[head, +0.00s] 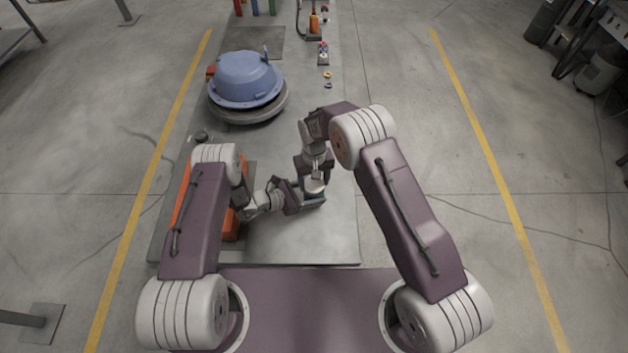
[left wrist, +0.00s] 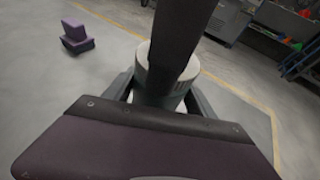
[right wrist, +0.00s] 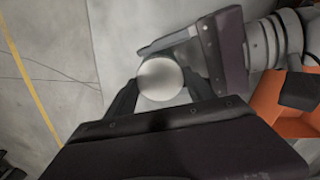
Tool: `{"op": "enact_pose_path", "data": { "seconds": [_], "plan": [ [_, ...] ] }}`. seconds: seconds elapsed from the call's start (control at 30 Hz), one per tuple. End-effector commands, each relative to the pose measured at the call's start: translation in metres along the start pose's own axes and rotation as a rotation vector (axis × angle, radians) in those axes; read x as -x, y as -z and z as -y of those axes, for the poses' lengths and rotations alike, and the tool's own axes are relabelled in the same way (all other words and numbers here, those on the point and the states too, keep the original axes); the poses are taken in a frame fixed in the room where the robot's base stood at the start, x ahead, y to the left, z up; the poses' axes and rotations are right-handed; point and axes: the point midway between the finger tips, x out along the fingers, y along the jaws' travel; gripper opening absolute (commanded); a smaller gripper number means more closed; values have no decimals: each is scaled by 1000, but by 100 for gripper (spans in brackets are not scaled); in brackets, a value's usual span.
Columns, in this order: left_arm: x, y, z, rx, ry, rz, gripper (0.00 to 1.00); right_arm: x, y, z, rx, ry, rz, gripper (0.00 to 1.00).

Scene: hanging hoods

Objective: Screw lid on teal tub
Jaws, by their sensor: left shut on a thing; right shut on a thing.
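The teal tub (left wrist: 152,100) stands between the fingers of my left gripper (head: 308,199), which is shut on it low over the table. The pale round lid (right wrist: 160,78) is between the fingers of my right gripper (head: 315,181), which is shut on it from above. The lid also shows in the head view (head: 314,187) and the left wrist view (left wrist: 141,60), over the tub's top. A dark finger hides part of both in the left wrist view. I cannot tell how far the lid is seated.
An orange bin (head: 230,224) is at the left, partly behind my left arm. A blue dome-shaped hood (head: 246,78) rests on a grey round base (head: 247,111) farther back. Small rings (head: 327,75) lie at the back right. The table (head: 322,240) is clear in front.

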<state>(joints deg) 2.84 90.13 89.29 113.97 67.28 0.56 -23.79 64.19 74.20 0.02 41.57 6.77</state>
Motion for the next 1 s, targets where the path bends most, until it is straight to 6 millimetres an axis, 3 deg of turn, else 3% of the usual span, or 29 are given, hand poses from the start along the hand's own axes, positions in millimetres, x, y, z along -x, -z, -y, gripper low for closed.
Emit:
{"op": "enact_pose_path", "data": {
  "seconds": [0.7,0.83,1.0],
  "plan": [
    [0,0,0,0,0,-1,0,-1,2,1,-2363,-1,0,25],
    [0,0,0,0,0,-1,0,-1,2,0,-2684,-1,3,25],
    [0,0,0,0,0,-1,0,-1,2,-1,-2888,0,10,25]
  ]
}}
